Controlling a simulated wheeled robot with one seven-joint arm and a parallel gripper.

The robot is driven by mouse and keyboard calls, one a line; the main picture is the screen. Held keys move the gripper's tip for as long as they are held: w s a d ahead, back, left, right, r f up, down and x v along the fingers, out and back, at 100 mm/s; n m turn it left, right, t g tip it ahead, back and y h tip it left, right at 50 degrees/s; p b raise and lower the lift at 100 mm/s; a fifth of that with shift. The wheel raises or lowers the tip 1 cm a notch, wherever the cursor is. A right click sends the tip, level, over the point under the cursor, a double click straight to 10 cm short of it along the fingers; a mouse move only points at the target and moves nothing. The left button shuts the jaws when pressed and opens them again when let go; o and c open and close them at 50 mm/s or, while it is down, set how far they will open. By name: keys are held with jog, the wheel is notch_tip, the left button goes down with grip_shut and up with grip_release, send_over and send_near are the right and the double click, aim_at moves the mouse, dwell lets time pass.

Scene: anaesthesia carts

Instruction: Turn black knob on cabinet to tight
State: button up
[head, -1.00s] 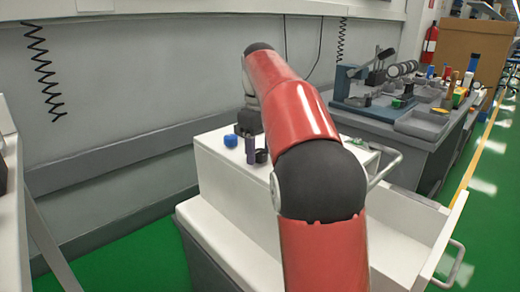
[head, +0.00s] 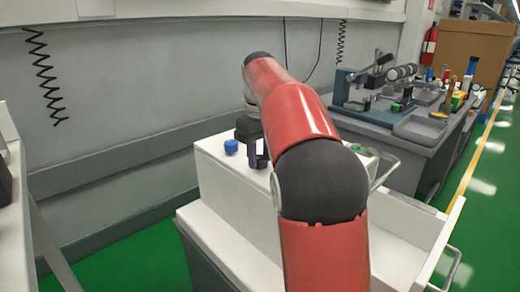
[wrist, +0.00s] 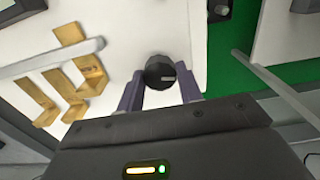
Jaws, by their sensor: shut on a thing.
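The black knob (wrist: 160,72) is round with a pale mark on its face, and it sits on the white cabinet top in the wrist view. My gripper (wrist: 159,88) has its two purple-grey fingers on either side of the knob, shut on it. In the head view my gripper (head: 259,163) is at the top of the white cabinet (head: 215,215), partly covered by my red arm. The knob itself is mostly hidden there by the fingers.
A blue knob (head: 231,147) stands on the cabinet top just left of my gripper. Brass brackets (wrist: 78,67) and a grey bar (wrist: 55,58) lie left in the wrist view. An open drawer (head: 415,235) juts out right. A cluttered bench (head: 440,150) stands behind.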

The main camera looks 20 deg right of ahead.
aim_at(260, 158)
jog(key=m+p, duration=0.1)
jog(key=m, duration=0.1)
jog(key=m+p, duration=0.1)
jog(key=shift+r+m, duration=0.2)
jog(key=shift+m, duration=0.2)
jog(key=m+p, duration=0.1)
jog(key=m, duration=0.2)
jog(key=shift+f, duration=0.15)
jog(key=m, duration=0.5)
jog(key=shift+m, duration=1.9)
jog(key=o, duration=1)
jog(key=shift+r, duration=3.9)
